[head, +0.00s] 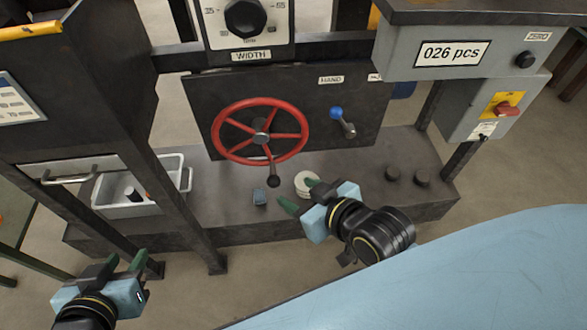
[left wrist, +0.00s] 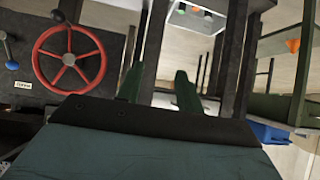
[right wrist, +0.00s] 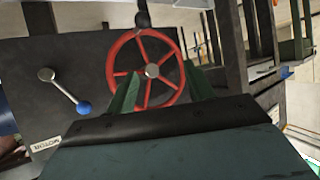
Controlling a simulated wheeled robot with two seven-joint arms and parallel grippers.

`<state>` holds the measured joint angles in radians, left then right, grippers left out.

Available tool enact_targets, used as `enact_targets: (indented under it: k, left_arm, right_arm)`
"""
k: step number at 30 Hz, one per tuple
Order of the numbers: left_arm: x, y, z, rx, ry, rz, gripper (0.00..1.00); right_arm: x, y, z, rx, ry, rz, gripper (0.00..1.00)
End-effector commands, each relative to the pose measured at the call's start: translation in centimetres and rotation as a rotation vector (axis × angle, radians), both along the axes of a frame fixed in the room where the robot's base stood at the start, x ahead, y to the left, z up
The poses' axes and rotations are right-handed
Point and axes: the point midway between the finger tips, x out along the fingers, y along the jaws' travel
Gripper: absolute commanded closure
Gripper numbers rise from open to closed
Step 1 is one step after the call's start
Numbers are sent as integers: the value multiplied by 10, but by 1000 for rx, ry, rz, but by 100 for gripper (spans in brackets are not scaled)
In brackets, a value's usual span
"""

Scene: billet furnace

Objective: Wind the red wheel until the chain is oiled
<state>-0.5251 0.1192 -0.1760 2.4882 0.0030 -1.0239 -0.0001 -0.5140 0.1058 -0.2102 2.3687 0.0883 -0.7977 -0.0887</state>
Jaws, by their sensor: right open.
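The red wheel (head: 260,131) is upright on a dark panel, with a grey hub and several spokes. Its dark crank knob (head: 273,181) hangs at the bottom of the rim. My right gripper (head: 300,195) is open and empty, in front of the panel, below and right of the wheel. In the right wrist view the red wheel (right wrist: 146,70) shows beyond and between the green fingers. My left gripper (head: 122,262) is open and empty at the lower left, well away from the wheel. The left wrist view shows the wheel (left wrist: 69,59) at the left. I cannot make out a chain.
A blue-knobbed lever (head: 343,122) is right of the wheel under a HAND label. A frame post (head: 180,200) stands between my left gripper and the wheel.

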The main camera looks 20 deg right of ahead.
Motion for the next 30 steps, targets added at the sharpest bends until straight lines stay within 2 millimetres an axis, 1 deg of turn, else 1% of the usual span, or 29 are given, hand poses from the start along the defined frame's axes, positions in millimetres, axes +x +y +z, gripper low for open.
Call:
enact_targets:
  k: [1,4,6,9,11,14,18,21,24,26,28,30]
  left_arm:
    - [-7,3,-6,9,41,5,64]
    - [-15,7,-13,22,95,10,64]
    - [-20,9,-17,32,135,14,64]
    - [-28,13,-23,45,190,19,64]
    - [-33,15,-26,54,221,22,64]
    - [-41,18,-31,66,274,27,64]
    - [-51,22,-37,79,332,32,64]
    - [-55,24,-39,86,360,34,64]
    - [-58,25,-40,89,373,36,64]
    - [-57,25,-40,88,372,36,64]
    - [-55,24,-40,86,359,34,64]
    - [-49,21,-37,76,320,31,64]
  right_arm:
    - [6,13,-8,27,-33,28,47]
    - [16,37,-24,90,-132,66,47]
    - [21,50,-34,130,-207,64,47]
    - [25,60,-50,171,-305,21,47]
    - [26,61,-60,184,-358,-27,47]
    - [22,57,-79,178,-427,-122,47]
    - [12,44,-103,128,-485,-257,47]
    - [4,35,-115,87,-505,-329,47]
    - [-2,29,-122,58,-515,-372,47]
    - [-2,27,-124,50,-519,-385,47]
    - [1,26,-125,46,-521,-391,47]
    - [7,25,-125,44,-524,-393,47]
